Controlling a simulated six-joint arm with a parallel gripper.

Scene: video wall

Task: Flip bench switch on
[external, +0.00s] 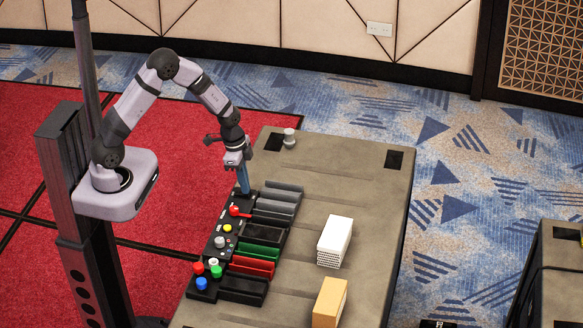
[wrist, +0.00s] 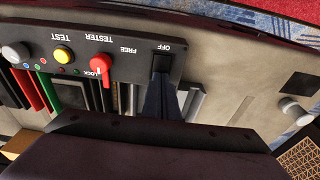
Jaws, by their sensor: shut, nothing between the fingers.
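The black bench switch (wrist: 161,62) sits at the end of the dark control panel in the wrist view, beside the printed word OFF. My gripper (wrist: 160,88) is shut and empty, with its blue-grey fingers pointing at the switch and covering part of it. In the external view my gripper (external: 244,190) points down at the far end of the control panel (external: 210,256). I cannot tell whether the fingertips touch the switch. Whatever lies under the fingertips is hidden.
Beside the switch are a red lever (wrist: 102,66), a yellow button (wrist: 63,53) and a pale knob (wrist: 15,53). Coloured trays, including a green one (external: 260,250), line the panel. A white box (external: 335,240) and a tan box (external: 329,302) stand right. The far tabletop is mostly clear.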

